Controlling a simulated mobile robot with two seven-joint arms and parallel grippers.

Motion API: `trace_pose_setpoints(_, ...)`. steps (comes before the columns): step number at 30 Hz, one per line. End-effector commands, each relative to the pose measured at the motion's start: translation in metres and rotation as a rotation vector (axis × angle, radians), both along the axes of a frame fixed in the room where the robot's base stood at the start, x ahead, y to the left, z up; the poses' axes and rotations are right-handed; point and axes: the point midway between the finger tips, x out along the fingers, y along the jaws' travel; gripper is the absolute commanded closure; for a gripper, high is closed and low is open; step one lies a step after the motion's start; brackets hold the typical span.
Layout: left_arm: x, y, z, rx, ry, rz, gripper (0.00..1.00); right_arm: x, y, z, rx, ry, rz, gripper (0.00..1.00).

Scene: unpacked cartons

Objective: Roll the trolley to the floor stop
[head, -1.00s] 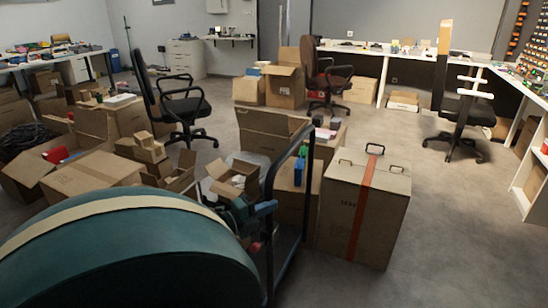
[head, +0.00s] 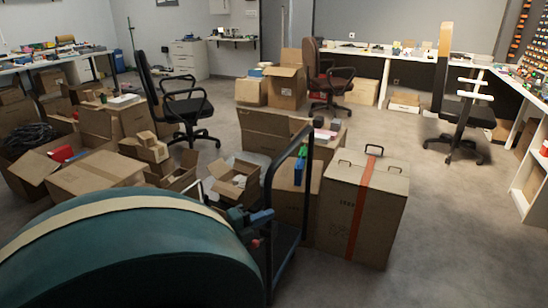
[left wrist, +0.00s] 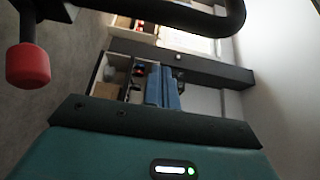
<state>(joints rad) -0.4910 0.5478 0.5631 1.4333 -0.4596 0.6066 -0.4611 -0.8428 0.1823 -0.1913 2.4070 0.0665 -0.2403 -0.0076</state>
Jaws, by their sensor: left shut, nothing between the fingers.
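The trolley's black tubular handle (head: 270,200) stands upright in the middle of the head view, and its dark deck (head: 288,243) shows low behind it. A dark curved bar (left wrist: 180,14), probably this handle, crosses the top of the left wrist view. My left gripper (head: 262,216) is just left of the handle, with blue fingers shut and empty. The fingers also show in the left wrist view (left wrist: 164,88), apart from the bar. A red knob (left wrist: 27,66) hangs at the left there. I cannot make out the floor stop. My right gripper is not in view.
A large carton with an orange stripe (head: 364,208) stands right of the trolley. Open cartons (head: 95,178) crowd the left floor, with a black chair (head: 178,105) behind. Another chair (head: 462,120) stands at the right. Bare floor (head: 455,235) lies right of the striped carton.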

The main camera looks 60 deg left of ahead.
Motion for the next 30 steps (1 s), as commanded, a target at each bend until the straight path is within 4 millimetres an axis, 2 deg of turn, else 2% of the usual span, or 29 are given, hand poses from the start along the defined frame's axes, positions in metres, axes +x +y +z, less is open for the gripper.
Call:
trace_pose_setpoints(3, -0.026, -0.001, 0.0, -0.001, 0.001, 0.001, 1.0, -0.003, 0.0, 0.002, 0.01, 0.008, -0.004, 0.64)
trace_pose_setpoints(9, -0.05, -0.001, 0.0, 0.001, 0.0, -0.001, 1.0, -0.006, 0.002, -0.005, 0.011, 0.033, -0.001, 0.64)
trace_pose_setpoints(13, -0.054, -0.001, 0.001, 0.002, -0.002, -0.002, 1.0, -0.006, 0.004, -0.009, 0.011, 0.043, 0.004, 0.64)
trace_pose_setpoints(30, -0.054, -0.001, 0.001, 0.001, -0.002, -0.002, 1.0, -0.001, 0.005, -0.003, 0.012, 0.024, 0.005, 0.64)
